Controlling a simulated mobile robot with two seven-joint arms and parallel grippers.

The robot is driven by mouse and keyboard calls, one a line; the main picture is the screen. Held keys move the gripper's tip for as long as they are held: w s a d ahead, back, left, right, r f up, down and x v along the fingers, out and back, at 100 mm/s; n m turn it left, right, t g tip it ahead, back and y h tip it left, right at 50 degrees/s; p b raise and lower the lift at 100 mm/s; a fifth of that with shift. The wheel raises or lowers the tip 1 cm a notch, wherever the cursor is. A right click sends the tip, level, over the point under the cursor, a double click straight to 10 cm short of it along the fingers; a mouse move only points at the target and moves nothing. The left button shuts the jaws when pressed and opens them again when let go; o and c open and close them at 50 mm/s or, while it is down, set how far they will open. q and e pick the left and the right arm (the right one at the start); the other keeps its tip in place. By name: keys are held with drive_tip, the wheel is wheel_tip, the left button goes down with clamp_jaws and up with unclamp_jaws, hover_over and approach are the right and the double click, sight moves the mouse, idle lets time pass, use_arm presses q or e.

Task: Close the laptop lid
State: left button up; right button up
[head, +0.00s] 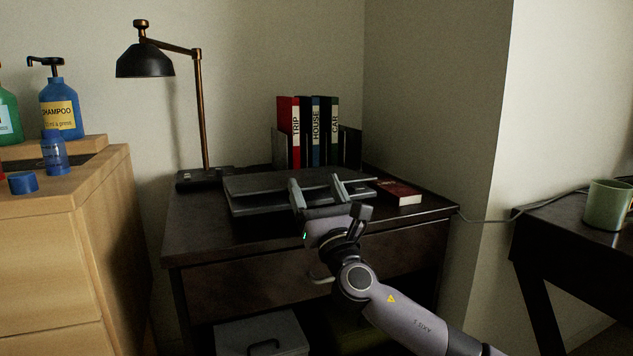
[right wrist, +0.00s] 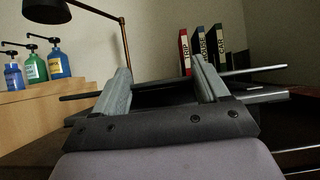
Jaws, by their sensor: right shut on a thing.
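The dark grey laptop (head: 245,206) lies on the black desk. Its lid (head: 262,181) is lowered to a narrow gap above the base, nearly parallel to it. In the right wrist view the lid (right wrist: 255,71) and the base (right wrist: 262,98) show as two thin slabs, one above the other. My right gripper (head: 318,186) is at the laptop's front right side, with its two fingers standing apart. It is shut on the laptop lid, though the exact contact is hard to see. In the right wrist view its fingers (right wrist: 165,80) overlap the laptop. My left gripper is not in view.
A lamp (head: 201,110) stands behind the laptop at left. A rack of binders (head: 315,130) is behind it, and a red book (head: 399,192) lies to its right. A wooden cabinet with bottles (head: 60,105) is at left. The desk's front left is clear.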

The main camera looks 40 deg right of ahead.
drive_tip(key=shift+w+f+y, duration=0.2)
drive_tip(key=shift+f+y, duration=0.1)
drive_tip(key=shift+f, duration=0.75)
drive_tip(key=o, duration=1.3)
drive_tip(key=shift+o, duration=1.1)
drive_tip(key=shift+r, duration=0.1)
drive_tip(key=shift+w, duration=0.15)
drive_tip(key=shift+d, duration=0.1)
